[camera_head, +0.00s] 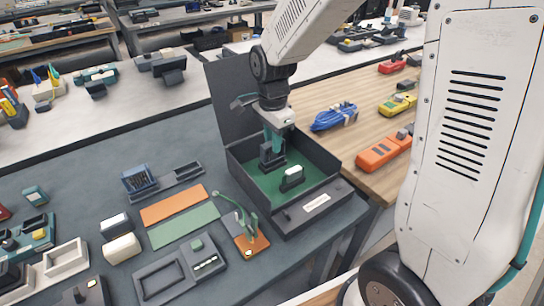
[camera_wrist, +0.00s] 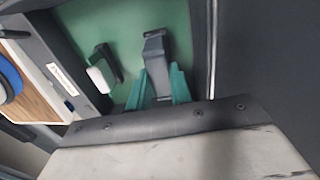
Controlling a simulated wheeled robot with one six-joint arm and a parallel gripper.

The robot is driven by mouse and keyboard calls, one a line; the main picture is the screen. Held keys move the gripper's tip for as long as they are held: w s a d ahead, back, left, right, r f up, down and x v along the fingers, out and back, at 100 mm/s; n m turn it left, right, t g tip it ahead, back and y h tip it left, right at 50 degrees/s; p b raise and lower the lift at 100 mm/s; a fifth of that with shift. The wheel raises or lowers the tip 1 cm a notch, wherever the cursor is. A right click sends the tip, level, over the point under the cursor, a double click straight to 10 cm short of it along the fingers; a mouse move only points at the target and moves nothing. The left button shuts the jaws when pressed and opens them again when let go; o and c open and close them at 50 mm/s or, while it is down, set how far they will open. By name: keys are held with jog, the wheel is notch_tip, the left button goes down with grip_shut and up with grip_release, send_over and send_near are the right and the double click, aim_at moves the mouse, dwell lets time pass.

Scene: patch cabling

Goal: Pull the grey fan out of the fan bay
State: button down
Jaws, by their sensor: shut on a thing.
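The open dark box (camera_head: 236,165) has a green floor and a raised lid at its back. My gripper (camera_head: 272,146) reaches down into it from above. In the wrist view, the green fingers of my gripper (camera_wrist: 161,86) are shut on a dark grey upright part (camera_wrist: 156,50), which looks like the grey fan. This grey part (camera_head: 268,158) stands at the back left of the box in the head view. My fingers hide part of it, and I cannot tell whether it is clear of the floor.
A dark block with a white top (camera_head: 292,176) stands beside the held part in the box; it also shows in the wrist view (camera_wrist: 101,76). The lid (camera_head: 228,95) rises close behind my gripper. A green mat (camera_head: 184,226) and an orange mat (camera_head: 173,205) lie left of the box.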

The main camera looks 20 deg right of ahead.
jog(key=shift+r, duration=1.55)
